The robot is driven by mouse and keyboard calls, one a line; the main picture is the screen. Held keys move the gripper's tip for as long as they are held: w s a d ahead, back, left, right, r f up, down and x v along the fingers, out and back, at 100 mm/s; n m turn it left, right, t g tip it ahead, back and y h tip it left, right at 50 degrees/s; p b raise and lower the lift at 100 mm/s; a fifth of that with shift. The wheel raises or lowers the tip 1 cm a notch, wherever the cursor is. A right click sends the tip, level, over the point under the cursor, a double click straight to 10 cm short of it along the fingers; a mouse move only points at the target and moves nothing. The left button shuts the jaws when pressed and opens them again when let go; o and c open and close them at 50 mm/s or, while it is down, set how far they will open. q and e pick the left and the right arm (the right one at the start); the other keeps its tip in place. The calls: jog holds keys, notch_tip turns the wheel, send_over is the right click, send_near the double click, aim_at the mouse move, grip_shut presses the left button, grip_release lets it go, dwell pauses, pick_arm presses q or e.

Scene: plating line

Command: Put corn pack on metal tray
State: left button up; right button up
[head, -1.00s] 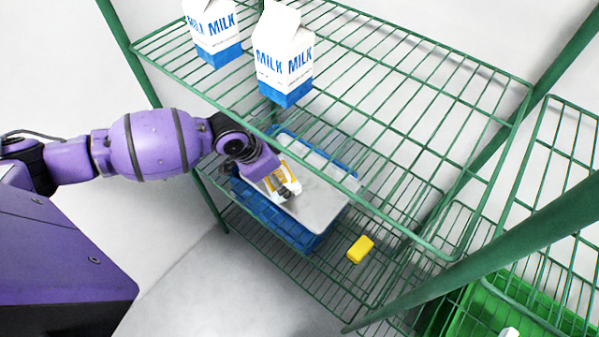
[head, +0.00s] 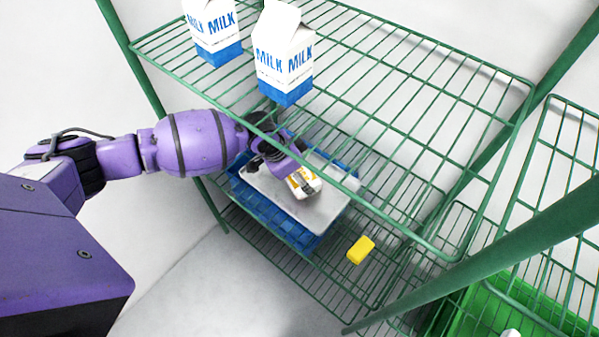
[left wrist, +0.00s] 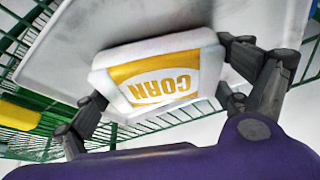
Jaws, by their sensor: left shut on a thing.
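The corn pack (head: 306,181), white with an orange label, is held in my left gripper (head: 301,183) over the metal tray (head: 323,208). In the left wrist view the pack (left wrist: 165,82) fills the space between the two dark fingers, its CORN label facing the camera upside down. The grey tray (left wrist: 75,45) shows behind it. The tray lies on a blue crate on the lower wire shelf. I cannot tell whether the pack touches the tray. My right gripper is not in view.
Two milk cartons (head: 283,58) (head: 213,33) stand on the upper green wire shelf, above my left arm. A yellow block (head: 361,250) lies on the lower shelf right of the blue crate (head: 283,226). A green post (head: 480,255) crosses the lower right.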

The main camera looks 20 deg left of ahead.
pick_arm(q)
jog(key=shift+f, duration=0.15)
jog(key=o, duration=1.1)
jog(key=v, duration=0.3)
jog(key=shift+w+p, duration=0.15)
jog(key=shift+p, duration=0.15)
jog(key=s+a, duration=0.8)
jog(key=s, duration=0.1)
jog(key=shift+a, duration=0.1)
